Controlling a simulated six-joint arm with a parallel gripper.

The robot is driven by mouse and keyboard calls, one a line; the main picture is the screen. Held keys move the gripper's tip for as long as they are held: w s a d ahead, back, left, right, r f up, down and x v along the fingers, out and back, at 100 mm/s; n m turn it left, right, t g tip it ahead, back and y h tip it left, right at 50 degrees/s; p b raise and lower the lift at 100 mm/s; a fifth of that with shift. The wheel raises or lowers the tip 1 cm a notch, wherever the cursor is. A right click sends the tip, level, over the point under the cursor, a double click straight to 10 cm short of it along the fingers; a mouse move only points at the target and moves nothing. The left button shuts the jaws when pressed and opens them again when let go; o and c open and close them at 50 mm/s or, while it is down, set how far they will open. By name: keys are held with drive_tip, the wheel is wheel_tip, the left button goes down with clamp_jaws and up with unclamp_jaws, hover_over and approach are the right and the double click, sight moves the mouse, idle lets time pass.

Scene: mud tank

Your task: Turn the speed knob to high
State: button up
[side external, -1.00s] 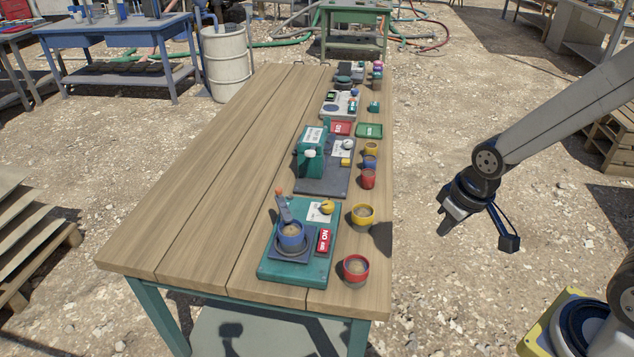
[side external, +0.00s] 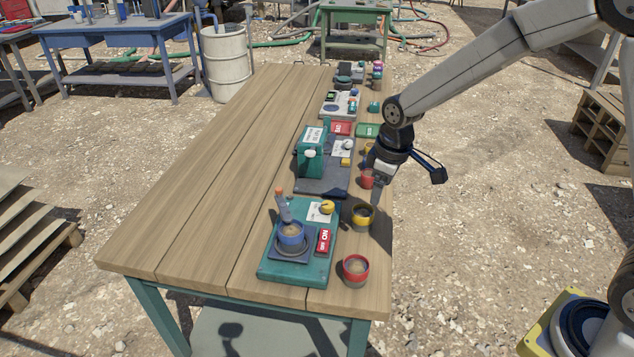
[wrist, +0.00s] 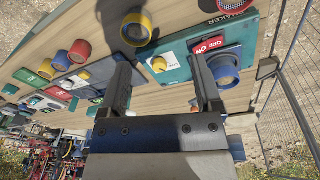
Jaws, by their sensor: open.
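A yellow knob (side external: 327,206) sits beside a white card on the teal shaker unit (side external: 300,272) at the near end of the bench. No label naming it as the speed knob is readable. In the wrist view the yellow knob (wrist: 159,65) appears between my two fingers, beyond their tips, with its setting unreadable. My gripper (side external: 378,194) is open and empty, above the bench's right edge, right of the knob and apart from it. The mid-bench unit has a whitish knob (side external: 347,145).
On the shaker are a red OFF/ON switch (wrist: 208,46) and a blue cup (side external: 291,236). A yellow cup (side external: 363,216) and a red cup (side external: 355,270) stand to its right. Another red cup (side external: 366,179) is close to my gripper. The bench's left half (side external: 200,200) is clear.

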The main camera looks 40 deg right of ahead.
sight(328, 204)
drive_tip(key=w+a+f+n, duration=0.1)
drive_tip(key=w+n, duration=0.1)
drive_tip(key=w, duration=0.2)
drive_tip(key=w+a+f+n+g, duration=0.1)
drive_tip(key=w+n, duration=0.1)
drive_tip(key=w, duration=0.2)
drive_tip(key=w+a+f+n, duration=0.1)
drive_tip(key=w+a+n, duration=0.1)
drive_tip(key=w, duration=0.3)
drive_tip(key=shift+f, duration=0.35)
drive_tip(key=shift+s, duration=0.1)
drive_tip(key=shift+f, duration=3.9)
clamp_jaws()
